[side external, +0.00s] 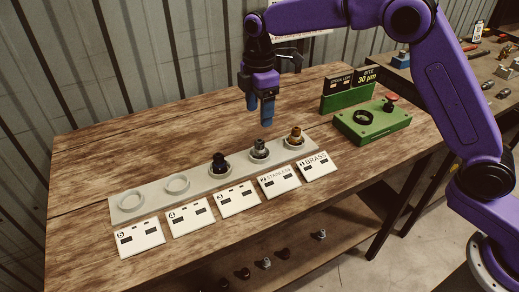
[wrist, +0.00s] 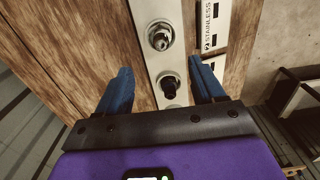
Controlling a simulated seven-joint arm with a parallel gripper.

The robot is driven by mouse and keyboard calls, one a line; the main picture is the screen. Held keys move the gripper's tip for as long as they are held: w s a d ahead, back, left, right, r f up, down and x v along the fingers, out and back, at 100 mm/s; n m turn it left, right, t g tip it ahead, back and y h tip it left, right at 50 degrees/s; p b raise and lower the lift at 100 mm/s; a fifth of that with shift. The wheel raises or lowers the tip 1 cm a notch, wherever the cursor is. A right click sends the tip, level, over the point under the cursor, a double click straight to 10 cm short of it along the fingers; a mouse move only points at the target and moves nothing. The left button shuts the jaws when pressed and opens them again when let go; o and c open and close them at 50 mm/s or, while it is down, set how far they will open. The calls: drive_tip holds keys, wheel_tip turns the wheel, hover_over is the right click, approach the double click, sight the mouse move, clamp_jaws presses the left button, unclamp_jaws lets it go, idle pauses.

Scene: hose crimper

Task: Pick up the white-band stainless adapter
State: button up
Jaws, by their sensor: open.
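The stainless adapter (side external: 259,148) stands upright in a ring of the grey strip, behind the card marked 2 STAINLESS. It also shows in the wrist view (wrist: 160,38), beyond the fingertips; a white band is too small to make out. My gripper (side external: 261,113) is open and empty, pointing down above the strip, apart from the adapter. In the wrist view its blue fingers (wrist: 162,80) appear either side of a black fitting (wrist: 170,86), which stands lower on the strip.
A brass-coloured fitting (side external: 295,136) stands right of the stainless adapter, and the black fitting left. Two rings at the left of the grey strip (side external: 150,199) are empty. The wooden table behind the strip is clear.

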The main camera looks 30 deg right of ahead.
sight(259, 141)
wheel_tip(259, 141, down, 11)
drive_tip(key=shift+s+a+f, duration=0.1)
idle(0.5)
drive_tip(key=c, duration=1.3)
